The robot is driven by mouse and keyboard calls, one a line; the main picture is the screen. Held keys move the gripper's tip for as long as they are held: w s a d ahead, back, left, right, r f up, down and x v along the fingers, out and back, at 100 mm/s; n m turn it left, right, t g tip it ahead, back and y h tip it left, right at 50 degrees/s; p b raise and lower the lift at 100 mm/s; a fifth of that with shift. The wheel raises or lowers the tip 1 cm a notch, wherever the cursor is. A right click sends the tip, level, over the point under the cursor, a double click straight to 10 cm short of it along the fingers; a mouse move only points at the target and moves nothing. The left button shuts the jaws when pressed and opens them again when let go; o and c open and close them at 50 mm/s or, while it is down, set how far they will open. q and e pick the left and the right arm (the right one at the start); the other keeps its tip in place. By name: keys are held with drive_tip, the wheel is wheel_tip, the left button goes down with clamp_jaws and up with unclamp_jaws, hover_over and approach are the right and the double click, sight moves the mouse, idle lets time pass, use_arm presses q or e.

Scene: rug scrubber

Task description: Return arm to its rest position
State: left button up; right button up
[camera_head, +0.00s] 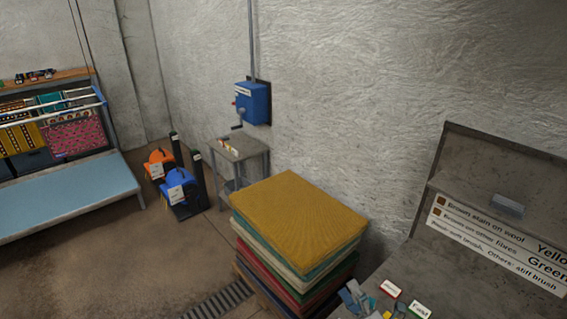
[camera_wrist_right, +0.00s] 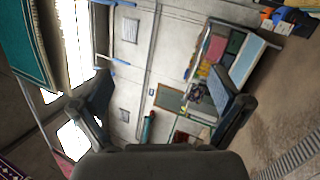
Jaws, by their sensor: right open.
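My right gripper (camera_wrist_right: 163,92) shows in the right wrist view with its two dark fingers spread wide. Nothing is between the fingers; the far wall and rack show through the gap. In the head view, small grey-blue shapes lie at the bottom edge by the bench, and I cannot tell whether they are part of my gripper. My left gripper is in neither view.
A stack of folded rugs (camera_head: 298,215), mustard on top, stands left of the grey bench (camera_head: 408,268). The bench has a sign (camera_head: 495,243) and small label cards (camera_head: 390,288). Orange and blue machines (camera_head: 180,190) stand near a small table (camera_head: 240,148). Floor at left is clear.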

drive_tip(key=s+d+f+m+g+h, duration=0.2)
drive_tip(key=s+d+f+m+h, duration=0.15)
drive_tip(key=f+m+h, duration=0.45)
drive_tip(key=s+d+f+m+g+h, duration=0.2)
drive_tip(key=d+f+m+h, duration=0.3)
drive_tip(key=f+m, duration=0.4)
drive_tip(key=s+a+f+m+g+y, duration=0.15)
drive_tip(key=s+f+m+g, duration=0.4)
drive_tip(key=s, duration=0.55)
drive_tip(key=s+a+f+m+g, duration=0.25)
drive_tip(key=s+f+g, duration=0.45)
drive_tip(key=s, duration=0.4)
wheel_tip(320, 180, down, 33)
drive_tip(key=s+b, duration=0.1)
drive_tip(key=b, duration=0.5)
drive_tip(key=s+d+f+g+b, duration=0.1)
drive_tip(key=s+d+f+b, duration=0.2)
drive_tip(key=s+f, duration=1.5)
wheel_tip(320, 180, down, 2)
drive_tip(key=shift+s+f+n+b, duration=0.1)
drive_tip(key=shift+s+n+b, duration=0.05)
drive_tip(key=shift+n+b, duration=0.3)
